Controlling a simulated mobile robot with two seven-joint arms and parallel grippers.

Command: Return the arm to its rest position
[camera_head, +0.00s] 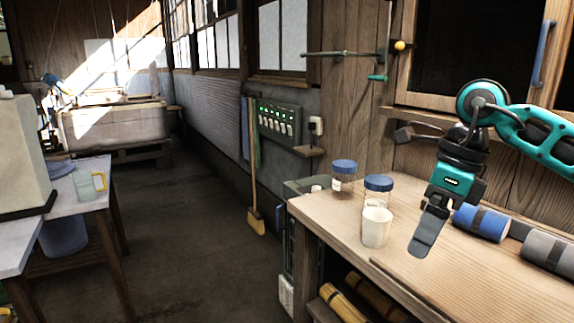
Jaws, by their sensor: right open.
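My right gripper (430,232) hangs over the wooden workbench (470,277), pointing down at the end of my teal and black right arm (520,125), which comes in from the right. It is open, and nothing shows between its fingers. It is just right of a cream cup (377,227) and apart from it. Two jars with blue lids, one (378,193) behind the cup and another (343,176) farther back, stand on the bench. My left gripper is out of view.
A blue roll (481,223) and a grey roll (549,252) lie right of the gripper. A cabinet (470,55) is on the wall behind. At left, a table (75,205) holds a glass mug (88,186). A broom (256,222) leans on the wall. The floor (190,240) between is clear.

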